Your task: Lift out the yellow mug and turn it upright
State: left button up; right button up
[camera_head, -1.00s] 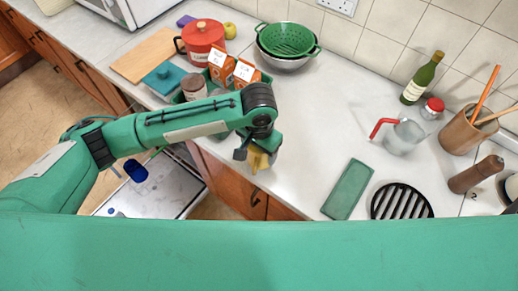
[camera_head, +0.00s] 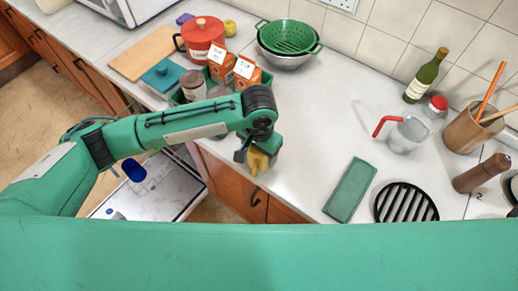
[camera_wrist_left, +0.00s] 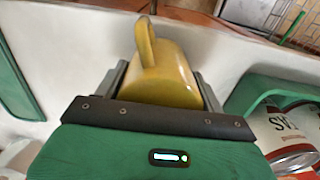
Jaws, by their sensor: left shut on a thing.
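My right gripper is not in view.
A green crate (camera_head: 178,98) with tins and orange cartons (camera_head: 246,73) stands left of the mug, partly behind my arm. A green slab (camera_head: 350,190), black trivet (camera_head: 405,204) and glass jug (camera_head: 407,136) stand to the right. The worktop's middle is clear.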

pick_arm(q)
jog(key=shift+f, duration=0.2)
jog(key=o, duration=1.3)
jog(key=shift+r, duration=0.1)
jog(key=shift+r, duration=0.4)
notch_tip(320, 180, up, 12)
jog(key=shift+f+b, duration=0.25)
jog(key=shift+b, duration=0.7)
jog(key=shift+r, duration=0.7)
jog(key=shift+s+f, duration=0.1)
